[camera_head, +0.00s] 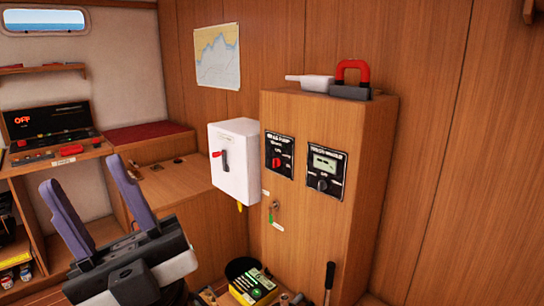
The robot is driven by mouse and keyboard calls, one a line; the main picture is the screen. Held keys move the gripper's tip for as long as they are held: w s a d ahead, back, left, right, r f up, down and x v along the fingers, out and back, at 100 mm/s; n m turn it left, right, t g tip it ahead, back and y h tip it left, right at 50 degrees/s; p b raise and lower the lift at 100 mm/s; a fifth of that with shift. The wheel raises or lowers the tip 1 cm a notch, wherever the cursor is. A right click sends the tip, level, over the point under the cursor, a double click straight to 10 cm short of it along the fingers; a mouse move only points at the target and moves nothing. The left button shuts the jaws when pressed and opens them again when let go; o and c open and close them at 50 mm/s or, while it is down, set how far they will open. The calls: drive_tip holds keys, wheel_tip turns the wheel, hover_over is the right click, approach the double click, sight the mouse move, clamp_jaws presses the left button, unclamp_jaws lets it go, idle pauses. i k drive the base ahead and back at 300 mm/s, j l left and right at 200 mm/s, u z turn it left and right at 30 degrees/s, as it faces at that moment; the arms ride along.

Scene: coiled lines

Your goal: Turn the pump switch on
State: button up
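My gripper (82,172) is at lower left, with its two purple fingers pointing up and spread wide, nothing between them. A black panel with a red knob (276,162) is on the wooden cabinet's front, right of my gripper. A second black panel (326,172) with a small display and dark knob is beside it. A white box (234,161) with a red-tipped dark lever (223,161) hangs left of the cabinet. At far left, a black console (50,119) shows red "OFF" above several small controls. My gripper touches none of these.
The wooden cabinet (308,228) carries a white item (311,83) and a red-handled padlock-like object (353,74) on top. A key-like fitting (274,207) is on its front. A black-handled lever (329,279) and a yellow-black box (253,287) stand low in front.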

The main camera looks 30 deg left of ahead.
sight(277, 162)
drive_tip(key=u, duration=0.85)
drive_tip(key=i+j+z, duration=0.2)
drive_tip(key=i+j, duration=0.5)
drive_tip(key=i, duration=0.1)
